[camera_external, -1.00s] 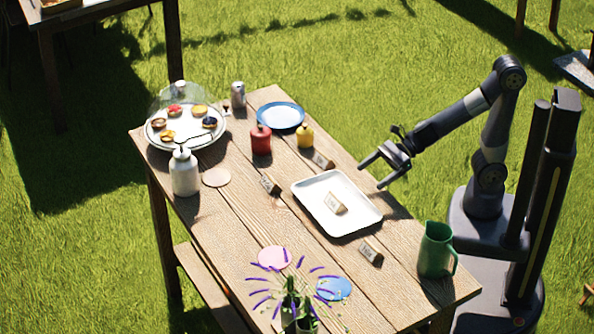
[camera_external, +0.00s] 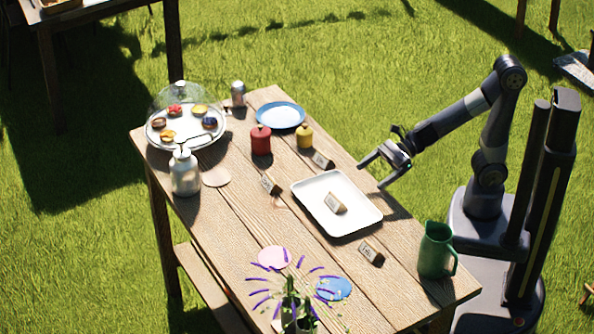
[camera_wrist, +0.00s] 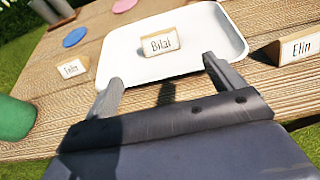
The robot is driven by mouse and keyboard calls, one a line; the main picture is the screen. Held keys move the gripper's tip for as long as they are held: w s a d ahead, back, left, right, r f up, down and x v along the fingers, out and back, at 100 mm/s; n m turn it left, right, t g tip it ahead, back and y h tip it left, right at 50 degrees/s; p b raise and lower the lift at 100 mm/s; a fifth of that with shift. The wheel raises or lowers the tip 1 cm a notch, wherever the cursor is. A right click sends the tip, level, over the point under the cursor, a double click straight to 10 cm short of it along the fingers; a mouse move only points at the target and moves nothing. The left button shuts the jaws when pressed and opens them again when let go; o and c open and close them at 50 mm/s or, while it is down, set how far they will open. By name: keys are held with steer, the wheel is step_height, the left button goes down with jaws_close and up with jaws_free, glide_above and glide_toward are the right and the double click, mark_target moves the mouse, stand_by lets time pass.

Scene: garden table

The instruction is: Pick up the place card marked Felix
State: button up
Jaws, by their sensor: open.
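A small wooden card with a white face (camera_wrist: 72,67), whose small print looks like Felix, stands on the table at left in the wrist view. In the external view that card (camera_external: 371,254) stands between the tray and the green jug. My gripper (camera_external: 375,172) is open and empty, above the table's right edge beside the tray. In the wrist view its fingers (camera_wrist: 160,80) point toward the card marked Bilal (camera_wrist: 161,45), which stands on the white tray (camera_wrist: 228,32). The Elin card (camera_wrist: 300,48) is at right.
The green jug (camera_external: 436,250) stands near the Felix card at the table's front right corner. Another card (camera_external: 270,184) lies left of the tray (camera_external: 312,187), its name unreadable. Red (camera_external: 261,140) and yellow (camera_external: 304,137) pots stand farther back. A lavender vase (camera_external: 290,305) stands in front.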

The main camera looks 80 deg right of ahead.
step_height(320, 180, up, 5)
steer(key=s+a+b, duration=0.1)
steer(key=s+a, duration=0.2)
steer(key=a, duration=0.7)
steer(key=s+a+b, duration=0.2)
steer(key=s+a, duration=0.6)
steer(key=a, duration=0.2)
glide_toward(368, 251)
steer(key=shift+d+r+n+g, duration=0.15)
steer(key=shift+d+r, duration=0.1)
steer(key=shift+r, duration=0.25)
steer(key=shift+d+r+n+g, duration=0.15)
steer(key=shift+d+r, duration=0.05)
steer(key=shift+r, duration=0.3)
steer(key=shift+f, duration=0.55)
steer(key=shift+w+a+f, duration=0.15)
steer(key=shift+f, duration=0.05)
steer(key=b+x, duration=0.1)
steer(key=x, duration=0.9)
steer(key=shift+a+b, duration=0.25)
steer(key=shift+b, duration=0.05)
steer(key=shift+y, duration=0.3)
steer(key=shift+c, duration=0.4)
